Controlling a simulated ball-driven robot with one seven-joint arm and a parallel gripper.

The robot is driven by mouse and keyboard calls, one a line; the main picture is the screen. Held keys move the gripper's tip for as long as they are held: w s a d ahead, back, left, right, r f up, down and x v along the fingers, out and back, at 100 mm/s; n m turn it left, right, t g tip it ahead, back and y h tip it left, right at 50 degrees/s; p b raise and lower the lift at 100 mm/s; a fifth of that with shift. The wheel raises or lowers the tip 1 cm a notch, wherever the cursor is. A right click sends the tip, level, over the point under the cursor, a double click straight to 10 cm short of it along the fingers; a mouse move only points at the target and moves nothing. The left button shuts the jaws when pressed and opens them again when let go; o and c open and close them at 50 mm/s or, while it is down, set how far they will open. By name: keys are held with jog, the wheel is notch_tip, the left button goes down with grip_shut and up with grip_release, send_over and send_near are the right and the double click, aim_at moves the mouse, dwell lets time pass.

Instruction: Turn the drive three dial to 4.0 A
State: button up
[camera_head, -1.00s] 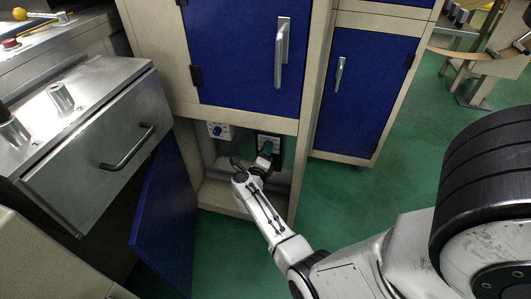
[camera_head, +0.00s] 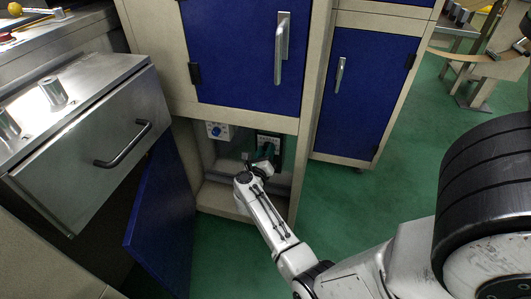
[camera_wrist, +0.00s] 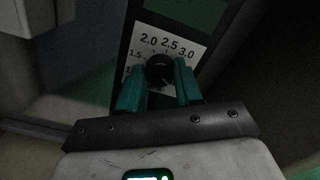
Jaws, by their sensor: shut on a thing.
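In the wrist view the drive three dial is a round black knob (camera_wrist: 160,68) on a pale scale plate (camera_wrist: 190,50). The marks 1.5, 2.0, 2.5 and 3.0 can be read; the rest of the scale is hidden or cut off by my fingers. My gripper (camera_wrist: 159,78) has its two teal fingers on either side of the knob, shut on it. I cannot make out the knob's pointer. In the head view my gripper (camera_head: 266,154) is at the dark dial panel (camera_head: 274,139) inside the low open cabinet, and hides the dial.
A second panel with a blue knob (camera_head: 217,131) is left of the dial panel. An open blue door (camera_head: 163,220) and a metal drawer (camera_head: 95,150) stand to the left. A shut blue door (camera_head: 245,60) is above.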

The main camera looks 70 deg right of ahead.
jog(key=shift+f, duration=0.15)
jog(key=o, duration=1)
jog(key=shift+o, duration=0.2)
jog(key=shift+a, duration=0.1)
jog(key=a+p, duration=0.3)
jog(key=a, duration=0.7)
jog(key=shift+s+a, duration=0.3)
jog(key=shift+s, duration=0.15)
